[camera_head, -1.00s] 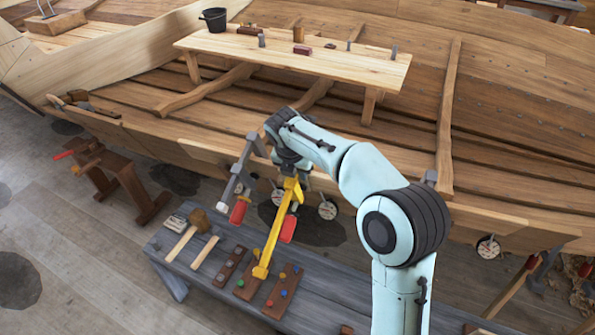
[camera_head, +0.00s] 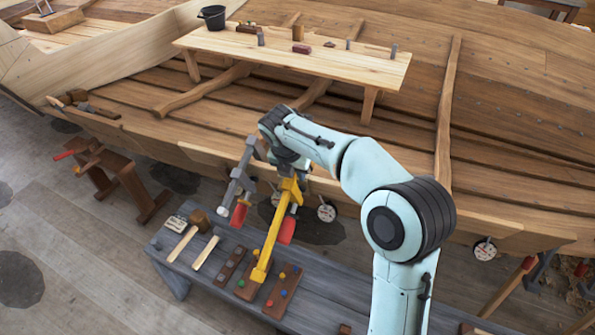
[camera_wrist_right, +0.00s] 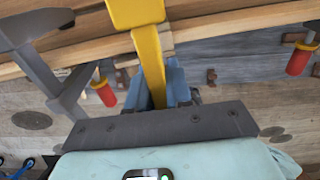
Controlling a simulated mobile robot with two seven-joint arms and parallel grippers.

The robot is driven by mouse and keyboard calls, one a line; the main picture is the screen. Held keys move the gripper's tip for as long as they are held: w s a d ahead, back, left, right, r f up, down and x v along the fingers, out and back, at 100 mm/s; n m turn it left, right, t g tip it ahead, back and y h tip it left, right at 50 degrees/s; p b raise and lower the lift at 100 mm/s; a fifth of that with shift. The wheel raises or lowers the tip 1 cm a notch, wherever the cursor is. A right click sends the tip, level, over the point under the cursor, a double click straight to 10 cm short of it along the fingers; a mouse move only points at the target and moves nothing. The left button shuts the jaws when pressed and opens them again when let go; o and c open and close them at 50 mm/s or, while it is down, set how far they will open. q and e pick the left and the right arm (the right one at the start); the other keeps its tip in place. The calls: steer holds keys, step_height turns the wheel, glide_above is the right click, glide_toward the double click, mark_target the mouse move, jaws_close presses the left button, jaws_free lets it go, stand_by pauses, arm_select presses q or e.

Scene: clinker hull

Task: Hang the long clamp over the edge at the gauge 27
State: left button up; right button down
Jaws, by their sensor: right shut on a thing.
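The long clamp (camera_head: 272,240) is a yellow bar clamp. My right gripper (camera_head: 290,178) is shut on it near its upper end; the fingers are partly hidden by the wrist. The bar hangs tilted, its lower end in front of the grey bench in the head view. In the right wrist view the yellow bar (camera_wrist_right: 150,52) passes between the fingers (camera_wrist_right: 166,88). Round dial gauges hang along the hull's edge, one (camera_head: 326,212) just right of the clamp and one (camera_head: 485,249) far right; their numbers are unreadable. My left gripper is not in view.
A grey clamp (camera_head: 240,180) with a red handle is at the hull edge, close left of my gripper.

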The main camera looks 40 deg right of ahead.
steer(key=shift+p+v, duration=1.3)
steer(key=shift+v, duration=1.85)
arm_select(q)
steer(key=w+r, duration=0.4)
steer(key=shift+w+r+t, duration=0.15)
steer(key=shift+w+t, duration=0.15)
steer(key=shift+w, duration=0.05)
arm_select(e)
steer(key=shift+v, duration=1.1)
steer(key=shift+w, duration=0.1)
